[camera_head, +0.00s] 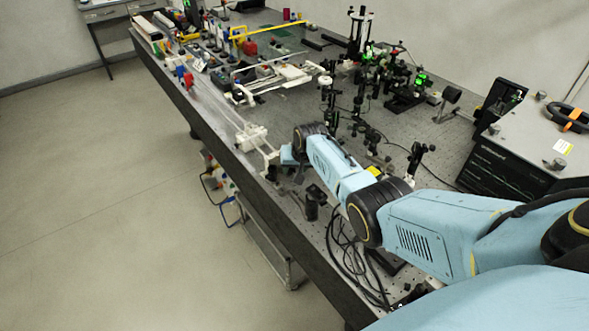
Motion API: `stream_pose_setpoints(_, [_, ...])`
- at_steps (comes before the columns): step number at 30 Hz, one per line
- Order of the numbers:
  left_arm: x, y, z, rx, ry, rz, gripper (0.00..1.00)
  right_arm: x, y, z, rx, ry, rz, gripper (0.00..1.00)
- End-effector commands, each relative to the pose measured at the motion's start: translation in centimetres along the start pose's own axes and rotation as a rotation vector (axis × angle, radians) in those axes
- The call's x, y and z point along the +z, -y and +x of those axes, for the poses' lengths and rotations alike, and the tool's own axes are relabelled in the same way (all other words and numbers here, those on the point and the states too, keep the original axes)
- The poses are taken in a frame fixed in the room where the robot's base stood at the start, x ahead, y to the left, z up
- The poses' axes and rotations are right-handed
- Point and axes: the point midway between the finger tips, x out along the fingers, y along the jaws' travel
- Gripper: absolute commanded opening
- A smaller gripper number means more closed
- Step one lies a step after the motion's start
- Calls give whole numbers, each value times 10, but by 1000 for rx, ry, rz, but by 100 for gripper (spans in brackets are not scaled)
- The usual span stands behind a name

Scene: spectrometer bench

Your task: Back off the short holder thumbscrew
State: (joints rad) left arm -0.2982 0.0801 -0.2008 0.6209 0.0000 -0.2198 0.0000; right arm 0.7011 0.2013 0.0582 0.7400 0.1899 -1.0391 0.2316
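My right arm comes in from the lower right and reaches over the near edge of the optical table. Its gripper (272,167) is at the arm's far end, low beside the table's front edge. The fingers are small and partly merged with dark parts behind them, so I cannot tell whether they are open or shut. A short black post holder (312,208) stands on the table to the right of the gripper and apart from it. It may be the short holder; its thumbscrew is too small to make out. My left gripper is not in view.
Black cables (345,250) lie looped on the near table. Several optical mounts (420,80) crowd the middle and back. A black instrument box (505,160) stands at the right. A white fixture (252,137) lies near the front edge, left of my arm. The floor at left is clear.

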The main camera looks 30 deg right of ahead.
Motion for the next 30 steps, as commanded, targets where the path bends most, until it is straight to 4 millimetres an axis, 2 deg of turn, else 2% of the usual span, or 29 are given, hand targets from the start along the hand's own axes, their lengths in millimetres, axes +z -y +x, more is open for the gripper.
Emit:
stream_pose_setpoints(3, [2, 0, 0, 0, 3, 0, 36, 0, 0, 0, 0, 0, 0, 34])
stream_pose_setpoints(11, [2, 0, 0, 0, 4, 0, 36, 0, 0, 0, 0, 0, 0, 0])
stream_pose_setpoints(20, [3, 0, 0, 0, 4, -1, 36, 0, 1, 0, 21, 1, -10, 0])
stream_pose_setpoints(30, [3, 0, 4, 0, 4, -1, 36, 0, 7, 1, 197, 0, -85, 0])
